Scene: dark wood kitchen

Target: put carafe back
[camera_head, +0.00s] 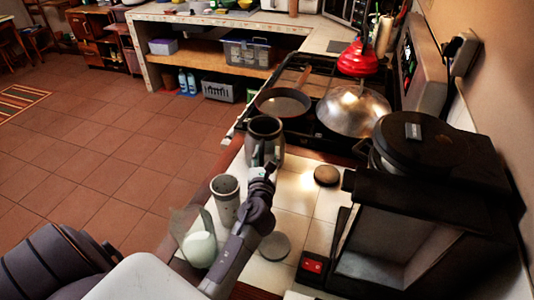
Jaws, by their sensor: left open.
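The carafe looks to be the dark, glassy vessel (265,130) at the far end of the white tiled counter, upright, with its handle towards me. My left gripper (266,170) is open and right by that handle. From this view I cannot tell whether its fingers are around the handle or touching it. The black coffee maker (420,185) stands at the right of the counter, and its front bay looks empty. My right gripper is not in view.
A grey cup (226,198) and a glass jug with white liquid (199,246) stand along the counter's left edge. A round brown lid-like disc (327,175) and a grey disc (274,246) lie on the tiles. The stove behind holds a pan (283,103) and a domed lid (353,110).

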